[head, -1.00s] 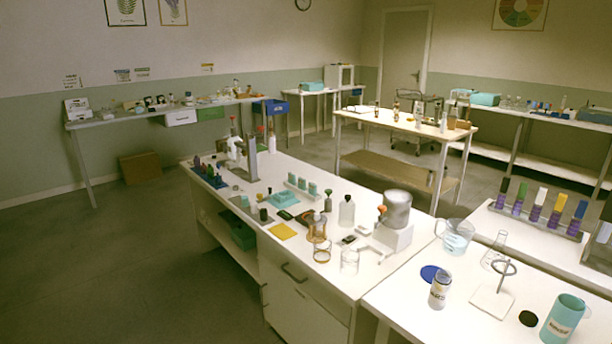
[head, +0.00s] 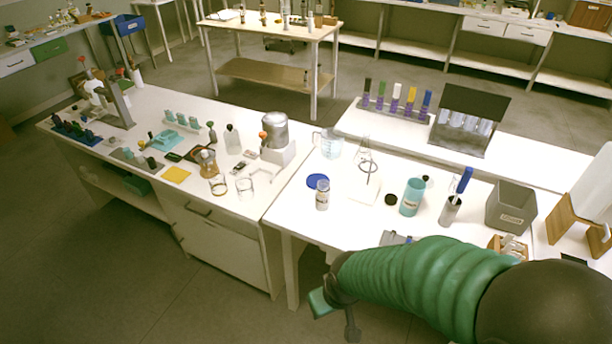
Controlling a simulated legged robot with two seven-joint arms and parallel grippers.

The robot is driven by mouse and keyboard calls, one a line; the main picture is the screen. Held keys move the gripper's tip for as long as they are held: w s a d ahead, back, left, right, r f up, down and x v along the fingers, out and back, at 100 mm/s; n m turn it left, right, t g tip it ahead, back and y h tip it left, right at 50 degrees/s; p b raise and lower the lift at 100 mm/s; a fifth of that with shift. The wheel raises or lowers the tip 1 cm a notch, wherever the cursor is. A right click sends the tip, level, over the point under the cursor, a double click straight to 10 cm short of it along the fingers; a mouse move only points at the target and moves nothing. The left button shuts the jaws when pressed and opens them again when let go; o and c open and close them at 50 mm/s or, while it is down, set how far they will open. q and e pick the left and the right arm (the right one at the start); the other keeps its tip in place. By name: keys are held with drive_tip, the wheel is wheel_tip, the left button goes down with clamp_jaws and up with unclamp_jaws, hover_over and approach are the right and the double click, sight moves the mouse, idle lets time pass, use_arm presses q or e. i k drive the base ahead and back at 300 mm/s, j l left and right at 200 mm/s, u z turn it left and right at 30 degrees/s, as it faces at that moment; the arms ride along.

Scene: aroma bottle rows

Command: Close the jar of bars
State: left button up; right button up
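A small white jar with a printed label (head: 322,197) stands upright on the right-hand white bench. A round blue lid (head: 317,181) lies flat on the bench just behind and left of it. A teal labelled jar (head: 411,199) stands further right, with a black disc like a lid (head: 391,199) beside it. The labels are too small to read, so I cannot tell which jar holds the bars. My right gripper (head: 336,311) hangs in front of the bench edge, empty, its fingers apart. My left gripper is out of view.
A ring stand with a flask (head: 367,170), a beaker (head: 328,144), a steel cup with a blue-handled tool (head: 450,208) and a grey bin (head: 510,207) stand around the jars. A test tube rack (head: 396,105) is behind. My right arm covers the bench's front right.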

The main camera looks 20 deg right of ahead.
sight(323, 189)
drive_tip(key=z, duration=1.45)
drive_tip(key=i+j+u, duration=0.1)
drive_tip(key=i+j, duration=0.2)
drive_tip(key=i+j+u, duration=0.1)
drive_tip(key=i, duration=0.45)
drive_tip(key=i+j+u, duration=0.1)
drive_tip(key=i+j, duration=0.25)
drive_tip(key=i, duration=0.05)
